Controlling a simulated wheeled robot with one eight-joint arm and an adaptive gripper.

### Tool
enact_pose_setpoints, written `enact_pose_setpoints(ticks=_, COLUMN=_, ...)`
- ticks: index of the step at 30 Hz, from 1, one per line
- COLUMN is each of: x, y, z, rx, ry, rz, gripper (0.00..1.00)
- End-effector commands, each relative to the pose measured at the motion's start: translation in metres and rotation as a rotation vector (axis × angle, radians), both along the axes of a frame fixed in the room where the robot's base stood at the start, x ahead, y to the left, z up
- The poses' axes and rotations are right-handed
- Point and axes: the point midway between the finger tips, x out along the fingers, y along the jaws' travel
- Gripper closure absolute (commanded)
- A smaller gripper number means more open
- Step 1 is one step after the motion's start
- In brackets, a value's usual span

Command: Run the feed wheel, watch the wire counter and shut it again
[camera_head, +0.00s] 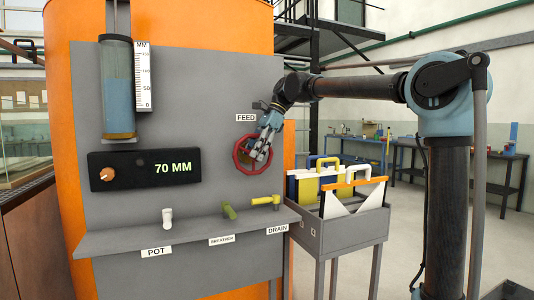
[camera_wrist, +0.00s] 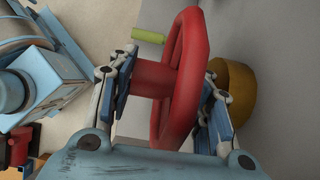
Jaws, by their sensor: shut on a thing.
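The red feed wheel (camera_head: 237,157) is mounted on the grey panel under the FEED label (camera_head: 246,118). My gripper (camera_head: 258,152) is at the wheel, and its fingers cover part of it. In the wrist view the red wheel (camera_wrist: 187,60) stands between the two fingers of my gripper (camera_wrist: 168,80), which is shut on it. One finger is on the hub side, the other on the rim's far side.
A liquid-filled glass tube (camera_head: 118,85) hangs beside a MM scale (camera_head: 144,76). Below, a ledge (camera_head: 190,234) carries POT (camera_head: 167,218), BREATHER (camera_head: 229,211) and DRAIN (camera_head: 265,201) fittings. A grey cart (camera_head: 340,232) with upright cases stands right of the panel, under my arm.

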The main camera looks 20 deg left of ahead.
Motion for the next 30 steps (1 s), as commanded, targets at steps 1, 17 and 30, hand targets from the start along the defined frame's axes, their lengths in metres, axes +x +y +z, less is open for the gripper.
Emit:
enact_pose_setpoints(ticks=1, x=-0.002, y=0.003, z=0.0, rx=0.005, ry=0.002, rz=0.005, gripper=0.97)
enact_pose_setpoints(ticks=17, x=-0.004, y=0.006, z=0.001, rx=0.008, ry=0.005, rz=0.008, gripper=0.34)
enact_pose_setpoints(ticks=30, x=0.0, y=0.001, z=0.011, rx=0.007, ry=0.004, rz=0.008, gripper=0.34)
